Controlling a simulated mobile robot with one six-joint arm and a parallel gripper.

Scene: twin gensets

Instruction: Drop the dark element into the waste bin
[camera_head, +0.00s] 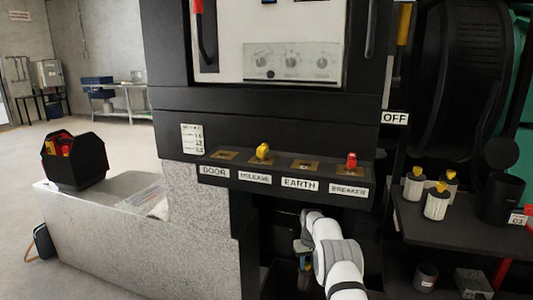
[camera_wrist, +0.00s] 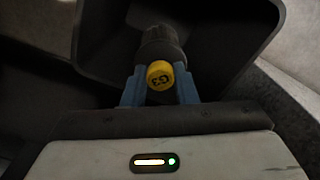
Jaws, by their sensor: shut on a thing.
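The dark element (camera_wrist: 160,42), a dark grey ribbed cylinder with a yellow end marked G3, shows in the wrist view. My gripper (camera_wrist: 160,88) is shut on it, with a blue finger on each side of the yellow end. Behind and around the element in the wrist view is a dark, square-edged container (camera_wrist: 247,25), which looks like the waste bin. I cannot tell whether the element is inside its rim or above it.
Several white elements with yellow tops (camera_head: 436,205) and a black cup (camera_head: 502,199) stand on the dark shelf at right. The panel ledge with labelled keys (camera_head: 285,167) overhangs my arm. A black tool carrier (camera_head: 75,160) sits on the grey plinth at left.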

